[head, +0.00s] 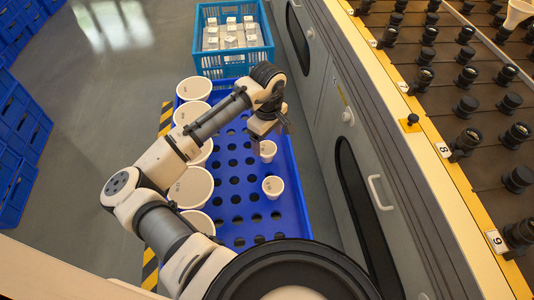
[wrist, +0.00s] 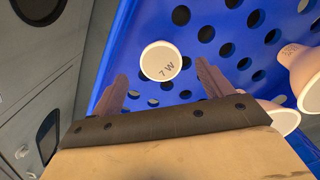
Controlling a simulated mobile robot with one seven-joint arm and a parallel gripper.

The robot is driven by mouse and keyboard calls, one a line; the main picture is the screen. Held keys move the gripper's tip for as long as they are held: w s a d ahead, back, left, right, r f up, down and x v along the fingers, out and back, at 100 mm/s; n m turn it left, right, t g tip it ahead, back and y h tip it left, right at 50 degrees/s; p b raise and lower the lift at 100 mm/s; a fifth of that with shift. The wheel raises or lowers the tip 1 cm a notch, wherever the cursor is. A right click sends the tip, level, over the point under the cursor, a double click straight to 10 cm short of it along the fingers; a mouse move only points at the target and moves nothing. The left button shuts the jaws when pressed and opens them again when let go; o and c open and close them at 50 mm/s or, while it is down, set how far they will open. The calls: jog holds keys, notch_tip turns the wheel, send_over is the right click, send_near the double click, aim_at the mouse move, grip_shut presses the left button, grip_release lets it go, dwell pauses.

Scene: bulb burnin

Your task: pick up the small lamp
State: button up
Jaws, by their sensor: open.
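In the wrist view a small round lamp face marked "7 W" (wrist: 160,66) shows beyond and between the two finger tips of my gripper (wrist: 162,72). The fingers are open, with nothing held between them. The lamp's lower body is hidden behind its face in the wrist view.
Several larger round lamps (head: 190,188) line the left side of the blue tray (head: 240,226). A blue crate (head: 203,62) with small white items stands behind it. A grey cabinet (head: 330,95) with handles and a socket rack (head: 465,105) run along the right.

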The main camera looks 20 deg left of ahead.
aim_at(267, 148)
jog(key=shift+f+b, duration=0.3)
jog(key=shift+f, duration=2.5)
jog(key=shift+c, duration=0.5)
jog(key=c, duration=0.9)
jog(key=shift+c, duration=0.4)
jog(key=shift+r, duration=0.15)
